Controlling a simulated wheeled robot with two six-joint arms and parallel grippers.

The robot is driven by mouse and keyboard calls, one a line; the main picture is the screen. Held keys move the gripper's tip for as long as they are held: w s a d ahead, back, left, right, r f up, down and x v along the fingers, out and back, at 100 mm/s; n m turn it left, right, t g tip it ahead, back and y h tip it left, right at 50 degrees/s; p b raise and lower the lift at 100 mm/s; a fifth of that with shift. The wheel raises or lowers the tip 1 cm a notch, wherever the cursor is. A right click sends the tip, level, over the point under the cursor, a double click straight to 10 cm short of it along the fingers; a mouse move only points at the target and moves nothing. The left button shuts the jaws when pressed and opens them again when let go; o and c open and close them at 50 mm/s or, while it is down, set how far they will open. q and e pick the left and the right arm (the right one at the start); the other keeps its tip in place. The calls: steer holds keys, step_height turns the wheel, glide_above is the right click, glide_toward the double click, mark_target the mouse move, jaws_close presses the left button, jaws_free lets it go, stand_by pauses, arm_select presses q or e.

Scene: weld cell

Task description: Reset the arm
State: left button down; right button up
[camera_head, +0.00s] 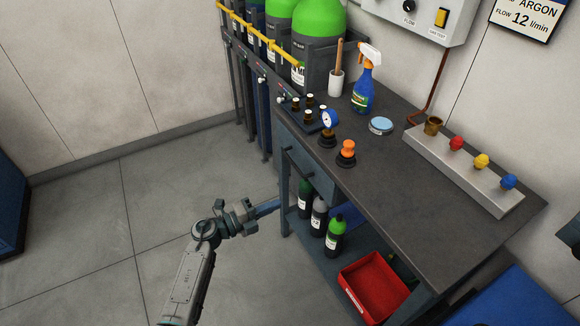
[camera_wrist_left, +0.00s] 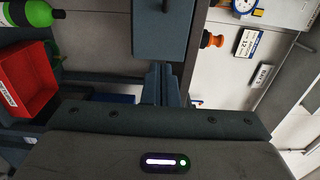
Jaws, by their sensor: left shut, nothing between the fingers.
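My left arm comes up from the bottom of the head view. Its gripper (camera_head: 272,205) points right toward the workbench's front side, beside the bench's left leg and below its drawer (camera_head: 305,168). In the left wrist view the two fingers of the left gripper (camera_wrist_left: 161,84) lie together, shut and empty. The drawer front (camera_wrist_left: 160,28) shows just beyond the fingertips there; I cannot tell whether they touch the bench. My right gripper is not in view.
The dark workbench (camera_head: 400,178) carries a spray bottle (camera_head: 364,88), an orange-topped knob (camera_head: 346,152) and a rack (camera_head: 470,175) of coloured knobs. Bottles and a red bin (camera_head: 372,288) sit on its lower shelf. Open floor (camera_head: 90,230) lies left of the arm.

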arm_select(q)
steer(key=s+a+f+n+y, duration=0.5)
steer(key=s+f+n, duration=0.15)
steer(key=f, duration=0.45)
steer(key=s+a+f+n+t+y, duration=0.1)
steer(key=s+a+f+n+y, duration=0.4)
steer(key=f+n, duration=0.45)
steer(key=s+a+f+n+y, duration=0.4)
steer(key=s+a+f+n, duration=0.15)
steer(key=f, duration=0.75)
steer(key=s+a+f+n+g, duration=0.1)
steer(key=s+f, duration=0.4)
steer(key=s, duration=0.6)
steer(key=s+a+f+n+g+y, duration=0.1)
steer(key=s+f+n+g, duration=0.3)
steer(key=s, duration=0.7)
steer(key=s+a+f+n+g, duration=0.2)
steer(key=s+a+f+g, duration=0.1)
steer(key=s, duration=0.8)
step_height(320, 180, down, 3)
steer(key=shift+s+r+g+y, duration=0.1)
steer(key=shift+s+g+y, duration=0.25)
steer(key=shift+g, duration=0.45)
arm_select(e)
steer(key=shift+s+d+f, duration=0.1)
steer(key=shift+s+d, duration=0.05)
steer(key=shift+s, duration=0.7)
arm_select(q)
steer(key=shift+w, duration=0.1)
